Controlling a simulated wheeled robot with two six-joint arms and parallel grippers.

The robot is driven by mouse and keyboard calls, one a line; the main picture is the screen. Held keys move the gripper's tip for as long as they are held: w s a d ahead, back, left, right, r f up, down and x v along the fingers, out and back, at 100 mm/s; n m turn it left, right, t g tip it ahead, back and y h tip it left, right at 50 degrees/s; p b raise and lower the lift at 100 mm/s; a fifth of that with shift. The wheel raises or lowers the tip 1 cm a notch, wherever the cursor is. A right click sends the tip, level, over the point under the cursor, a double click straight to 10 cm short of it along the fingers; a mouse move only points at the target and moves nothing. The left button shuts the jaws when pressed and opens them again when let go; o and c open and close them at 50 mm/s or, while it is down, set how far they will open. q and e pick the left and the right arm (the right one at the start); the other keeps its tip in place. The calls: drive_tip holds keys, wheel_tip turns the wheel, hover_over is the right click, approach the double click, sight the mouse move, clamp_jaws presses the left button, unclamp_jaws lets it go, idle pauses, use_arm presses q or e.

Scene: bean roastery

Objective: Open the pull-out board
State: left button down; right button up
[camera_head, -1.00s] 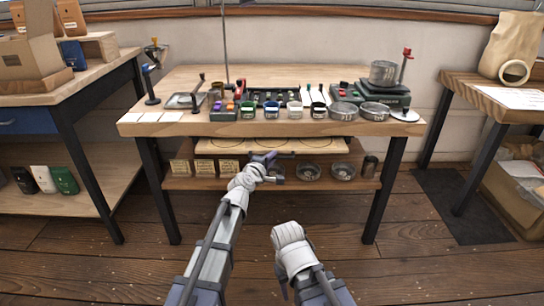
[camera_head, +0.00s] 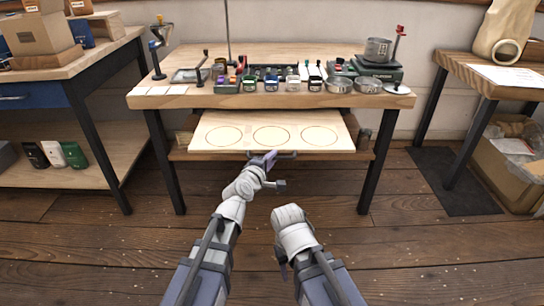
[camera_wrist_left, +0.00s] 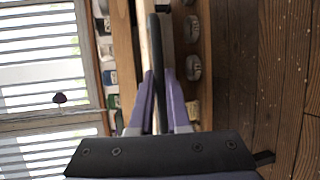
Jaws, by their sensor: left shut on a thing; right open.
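The pull-out board (camera_head: 238,139) is a pale wooden board with several circles outlined on it. It juts out well in front of the table (camera_head: 180,101), below the tabletop. A dark bar handle runs along its front edge. My left gripper (camera_head: 265,158) is shut on this handle. In the left wrist view, the dark handle (camera_wrist_left: 155,60) passes between the purple fingers of my left gripper (camera_wrist_left: 160,90). My right gripper is low in the middle of the head view, below the board and apart from it. Its fingers are mostly hidden behind its wrist.
Jars, tins (camera_head: 338,85) and a scale with a pot (camera_head: 378,50) stand on the tabletop. A lower shelf under the board is mostly covered. A side table with boxes (camera_head: 45,35) stands left, another table right. The wooden floor in front is free.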

use_arm(q)
drive_tip(key=c, duration=0.9)
unclamp_jaws()
drive_tip(key=p+v, duration=0.1)
drive_tip(key=v, duration=0.6)
drive_tip(key=shift+s+a, duration=0.15)
drive_tip(key=shift+s, duration=0.2)
use_arm(e)
drive_tip(key=shift+s+a+r, duration=0.65)
drive_tip(key=shift+a+r, duration=0.05)
drive_tip(key=shift+a, duration=0.05)
